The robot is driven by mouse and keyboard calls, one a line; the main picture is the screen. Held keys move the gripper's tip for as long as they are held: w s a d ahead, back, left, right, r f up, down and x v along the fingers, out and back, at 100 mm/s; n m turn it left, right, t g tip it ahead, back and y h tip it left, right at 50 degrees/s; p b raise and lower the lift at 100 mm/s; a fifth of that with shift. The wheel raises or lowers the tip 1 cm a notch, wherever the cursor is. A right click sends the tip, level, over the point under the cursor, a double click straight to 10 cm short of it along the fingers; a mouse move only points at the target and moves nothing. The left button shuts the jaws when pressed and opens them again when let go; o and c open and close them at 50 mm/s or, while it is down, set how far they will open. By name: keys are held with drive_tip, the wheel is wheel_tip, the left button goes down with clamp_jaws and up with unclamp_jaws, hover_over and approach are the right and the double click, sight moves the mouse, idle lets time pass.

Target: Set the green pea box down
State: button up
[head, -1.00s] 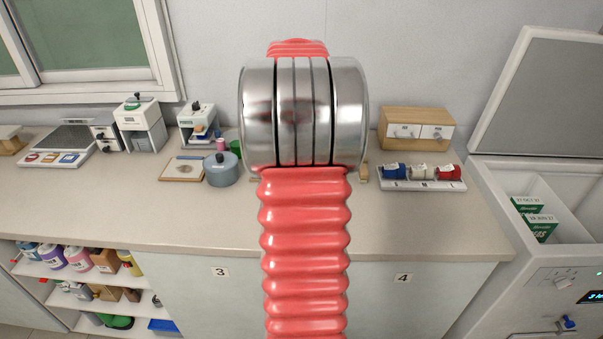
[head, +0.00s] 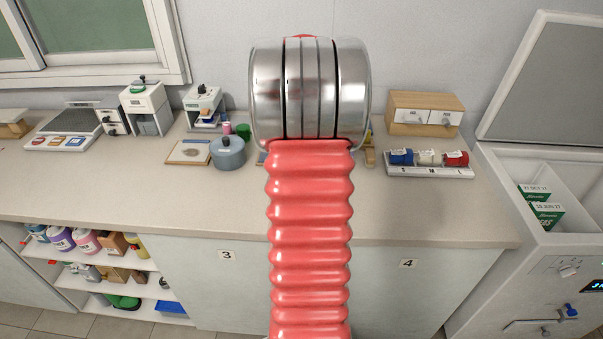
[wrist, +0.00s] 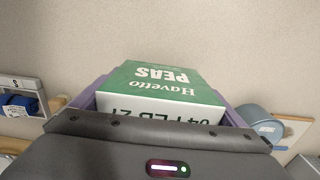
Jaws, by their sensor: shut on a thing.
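The green pea box (wrist: 165,82) has a green face with "Havetto PEAS" upside down in the wrist view and a white side with a printed date. My gripper (wrist: 165,98) is shut on it, with purple fingers at the box's left and right sides. Beige countertop (wrist: 150,30) fills the background behind the box. Whether the box touches it, I cannot tell. In the head view, my red arm and its metal joint hide the gripper and the box.
A blue-grey pot (head: 228,153) and a wooden board (head: 188,151) stand left of my arm. A tray of coloured rolls (head: 430,170) and a drawer box (head: 425,113) stand right. An open freezer (head: 560,190) holds green boxes (head: 541,205). The front counter strip looks clear.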

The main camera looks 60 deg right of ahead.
drive_tip(key=shift+f, duration=0.15)
drive_tip(key=shift+f, duration=1.75)
drive_tip(key=o, duration=1)
drive_tip(key=shift+f, duration=0.1)
wheel_tip(320, 180, up, 12)
drive_tip(key=shift+r, duration=0.1)
drive_tip(key=shift+w+a, duration=0.1)
